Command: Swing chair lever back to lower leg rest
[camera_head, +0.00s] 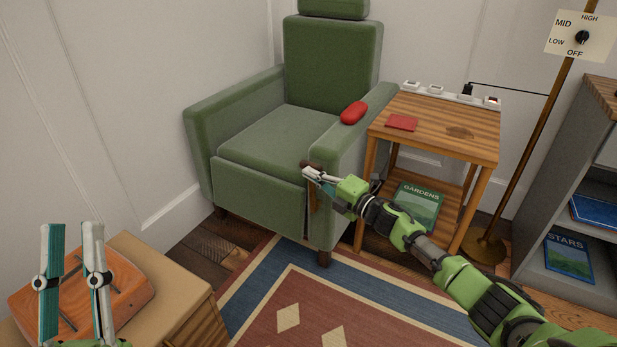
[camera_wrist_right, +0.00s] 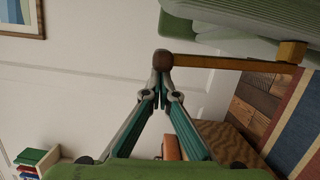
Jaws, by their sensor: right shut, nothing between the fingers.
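The green armchair (camera_head: 330,60) stands against the back wall. Its front panel (camera_head: 258,185) looks upright and flush below the seat. The chair lever (camera_head: 312,200) is a wooden bar on the chair's front right side, with a dark round knob on its end. The lever also shows in the right wrist view (camera_wrist_right: 225,63), with its knob (camera_wrist_right: 163,60) at my fingertips. My right gripper (camera_head: 312,174) is shut and empty, its tips at or against the knob; exact contact is unclear. My left gripper (camera_head: 73,232) is open and empty at the lower left.
A lamp pole (camera_head: 540,130) and bookshelf (camera_head: 590,140) are farther right. The rug (camera_head: 300,290) is clear.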

